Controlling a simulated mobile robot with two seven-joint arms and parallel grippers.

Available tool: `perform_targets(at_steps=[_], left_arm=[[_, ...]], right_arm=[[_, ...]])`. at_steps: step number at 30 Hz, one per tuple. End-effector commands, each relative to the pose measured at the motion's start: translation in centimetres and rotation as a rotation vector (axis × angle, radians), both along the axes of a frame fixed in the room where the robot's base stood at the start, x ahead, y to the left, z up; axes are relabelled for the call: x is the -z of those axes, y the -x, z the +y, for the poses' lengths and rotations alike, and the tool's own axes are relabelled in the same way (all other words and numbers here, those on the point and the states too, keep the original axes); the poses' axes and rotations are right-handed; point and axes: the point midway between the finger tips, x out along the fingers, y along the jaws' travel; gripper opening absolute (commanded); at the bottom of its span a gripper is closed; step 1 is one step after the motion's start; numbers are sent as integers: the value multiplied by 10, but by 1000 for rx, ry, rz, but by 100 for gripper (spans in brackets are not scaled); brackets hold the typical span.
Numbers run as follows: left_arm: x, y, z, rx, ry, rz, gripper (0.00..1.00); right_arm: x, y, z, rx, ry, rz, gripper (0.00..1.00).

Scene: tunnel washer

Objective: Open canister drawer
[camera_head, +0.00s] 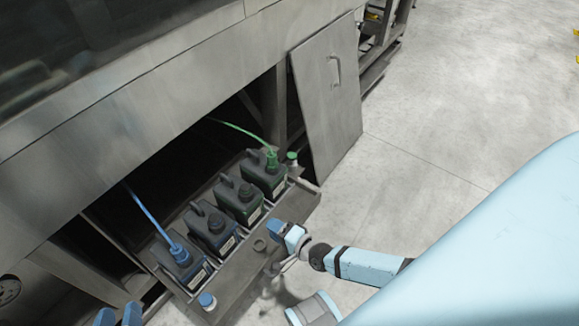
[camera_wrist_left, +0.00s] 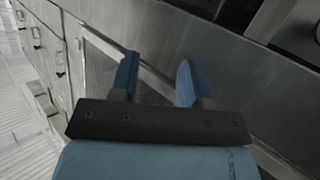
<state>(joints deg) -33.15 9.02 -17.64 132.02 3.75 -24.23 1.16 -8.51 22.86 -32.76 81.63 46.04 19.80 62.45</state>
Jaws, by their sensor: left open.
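The canister drawer (camera_head: 236,274) stands out from under the grey machine in the head view. It holds a row of dark canisters, one with a blue hose (camera_head: 180,256) and one with a green hose (camera_head: 268,165). My right gripper (camera_head: 276,229) is over the drawer's front ledge, its blue tip close to the ledge. I cannot tell whether it touches, or whether its jaws are open. My left gripper (camera_head: 119,316) is at the bottom left edge, left of the drawer. In the left wrist view my left gripper (camera_wrist_left: 157,82) is open and empty, with metal panels beyond it.
A loose-looking metal door panel (camera_head: 328,95) with a handle leans beside the machine, right of the drawer. A blue cap (camera_head: 207,300) and a green cap (camera_head: 292,157) are at the drawer's ends. Grey floor (camera_head: 440,110) to the right is clear.

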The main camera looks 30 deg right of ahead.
Motion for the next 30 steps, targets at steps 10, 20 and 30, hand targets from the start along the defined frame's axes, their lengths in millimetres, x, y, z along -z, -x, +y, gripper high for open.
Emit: perform_targets(at_steps=[10,20,30], left_arm=[[31,14,17,-24,-90,156,43],[35,15,18,-25,-94,163,43],[29,15,19,-26,-97,166,43]], right_arm=[[-16,12,1,-3,3,30,41],[-14,13,2,-4,3,32,41],[-22,13,2,-5,2,32,41]])
